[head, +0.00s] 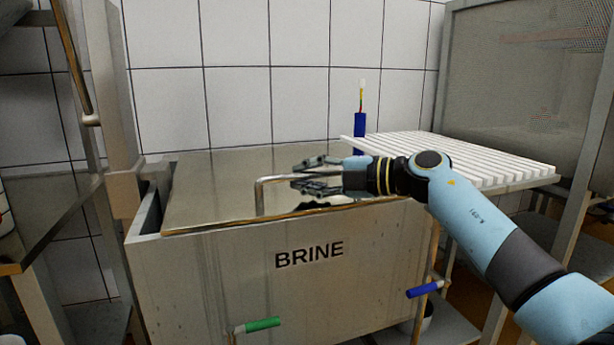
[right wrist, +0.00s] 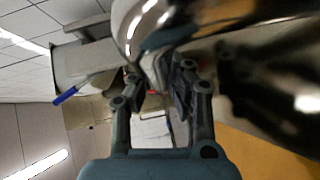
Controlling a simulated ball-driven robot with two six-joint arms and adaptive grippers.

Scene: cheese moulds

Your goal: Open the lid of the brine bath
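The brine bath (head: 200,285) is a grey metal tank marked BRINE. Its shiny metal lid (head: 215,185) lies flat over the top in the head view. A bent metal bar handle (head: 259,198) stands up from the lid near its front edge. My right gripper (head: 296,172) is just above the lid at the handle, reaching in from the right, with its fingers apart. In the right wrist view, the right gripper (right wrist: 160,88) is open, and a shiny metal bar (right wrist: 150,62) reaches down between its fingers. Contact with the bar cannot be told. My left gripper is not in view.
A white slatted rack (head: 480,150) stands right of the lid, beside a blue holder (head: 360,122) with a thin upright tool. A metal post (head: 95,90) stands at left; a tiled wall is behind.

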